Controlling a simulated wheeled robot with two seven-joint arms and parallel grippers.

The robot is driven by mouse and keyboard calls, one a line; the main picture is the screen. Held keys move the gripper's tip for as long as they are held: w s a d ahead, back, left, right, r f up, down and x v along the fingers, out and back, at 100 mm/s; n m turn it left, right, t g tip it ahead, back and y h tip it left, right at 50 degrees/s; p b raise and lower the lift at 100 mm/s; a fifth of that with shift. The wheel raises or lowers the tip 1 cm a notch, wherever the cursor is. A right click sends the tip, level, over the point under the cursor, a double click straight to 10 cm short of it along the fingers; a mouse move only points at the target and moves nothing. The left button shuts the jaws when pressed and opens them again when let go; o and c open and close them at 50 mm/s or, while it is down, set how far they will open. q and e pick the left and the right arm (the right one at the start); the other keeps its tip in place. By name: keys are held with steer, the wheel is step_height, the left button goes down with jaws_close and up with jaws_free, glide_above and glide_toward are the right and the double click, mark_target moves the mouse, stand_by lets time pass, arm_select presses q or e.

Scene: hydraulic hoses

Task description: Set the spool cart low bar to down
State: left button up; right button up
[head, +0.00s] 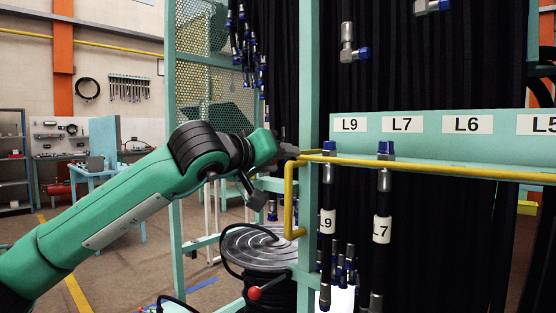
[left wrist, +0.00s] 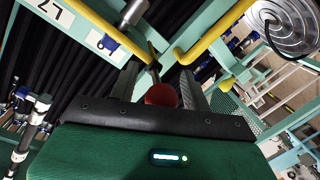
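The yellow low bar (head: 430,167) runs level along the front of the teal spool cart, just below the label rail. At its left end a yellow leg (head: 289,200) drops and bends to the right. My left gripper (head: 290,151) is at the bar's left end, beside the cart post. In the left wrist view its two fingers (left wrist: 160,84) are spread apart. A red knob (left wrist: 161,95) on a dark rod shows between them, partly hidden by the palm; I cannot tell whether it is touched. Yellow bar parts (left wrist: 205,37) lie past the fingertips. My right gripper is not in view.
The rail carries labels L9, L7 and L6 (head: 467,124), and hoses with blue fittings (head: 385,149) hang from it. A grey spool disc (head: 258,246) and another red knob (head: 254,292) are lower down. A blue workbench (head: 95,172) stands at the back left.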

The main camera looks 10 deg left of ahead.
arm_select(q)
steer(key=v, duration=1.3)
steer(key=shift+s+a, duration=0.3)
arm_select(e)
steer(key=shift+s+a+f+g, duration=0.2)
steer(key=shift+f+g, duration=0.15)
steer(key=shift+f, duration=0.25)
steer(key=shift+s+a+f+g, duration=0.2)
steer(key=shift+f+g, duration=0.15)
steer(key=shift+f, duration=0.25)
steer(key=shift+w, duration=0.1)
